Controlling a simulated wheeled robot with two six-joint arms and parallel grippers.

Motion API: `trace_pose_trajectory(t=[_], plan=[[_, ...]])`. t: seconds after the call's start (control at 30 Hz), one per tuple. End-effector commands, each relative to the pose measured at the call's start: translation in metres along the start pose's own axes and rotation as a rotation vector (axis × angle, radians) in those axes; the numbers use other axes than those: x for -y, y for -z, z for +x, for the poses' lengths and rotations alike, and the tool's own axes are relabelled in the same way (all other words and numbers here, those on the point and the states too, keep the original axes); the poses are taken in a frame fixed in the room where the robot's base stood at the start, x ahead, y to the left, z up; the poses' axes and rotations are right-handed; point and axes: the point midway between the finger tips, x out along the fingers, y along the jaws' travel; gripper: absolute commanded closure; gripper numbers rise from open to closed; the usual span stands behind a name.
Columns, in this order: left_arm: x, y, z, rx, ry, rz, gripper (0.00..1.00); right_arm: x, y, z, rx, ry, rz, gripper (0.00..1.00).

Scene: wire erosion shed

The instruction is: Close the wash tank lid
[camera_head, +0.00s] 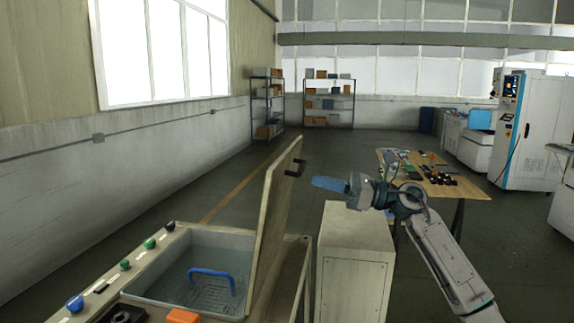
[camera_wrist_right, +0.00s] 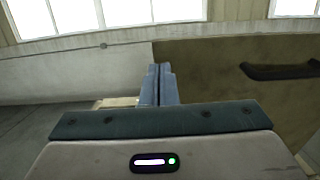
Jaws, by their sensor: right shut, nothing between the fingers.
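The wash tank lid (camera_head: 274,222) stands open and nearly upright at the right side of the wash tank (camera_head: 150,292). A dark handle (camera_head: 295,168) is near its top edge. My right gripper (camera_head: 316,183) is shut and empty, just right of the handle in the head view; I see no contact. In the right wrist view the closed fingers (camera_wrist_right: 160,70) point ahead, with the lid (camera_wrist_right: 215,75) behind and to the right and its handle (camera_wrist_right: 280,71) at upper right. A basket with a blue handle (camera_head: 212,272) sits inside the tank. My left gripper is not in view.
A pale cabinet (camera_head: 355,246) stands right of the tank, below my right arm. A wooden table (camera_head: 455,186) with small parts is behind the arm. Several buttons (camera_head: 125,265) and an orange block (camera_head: 183,316) are on the tank's rim. The floor behind is open.

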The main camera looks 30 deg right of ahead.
Motion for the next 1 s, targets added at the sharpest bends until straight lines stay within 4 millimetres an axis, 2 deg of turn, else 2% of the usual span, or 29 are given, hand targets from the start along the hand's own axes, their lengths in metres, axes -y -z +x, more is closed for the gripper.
trace_pose_trajectory(t=[0.03, 0.3, 0.5, 0.7, 1.0], plan=[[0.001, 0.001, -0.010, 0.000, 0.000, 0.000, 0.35, 0.000, -0.005, 0.010, 0.004, -0.002, 0.003, 1.00], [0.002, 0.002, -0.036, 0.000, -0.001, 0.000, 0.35, 0.000, -0.005, 0.054, 0.004, -0.002, 0.005, 1.00], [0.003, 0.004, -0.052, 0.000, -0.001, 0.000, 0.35, 0.000, -0.003, 0.077, 0.002, -0.001, 0.005, 1.00], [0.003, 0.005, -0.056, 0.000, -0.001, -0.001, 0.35, 0.000, 0.000, 0.086, 0.001, 0.000, 0.003, 1.00], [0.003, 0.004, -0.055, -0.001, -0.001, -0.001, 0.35, 0.000, 0.001, 0.087, 0.000, 0.000, 0.002, 1.00]])
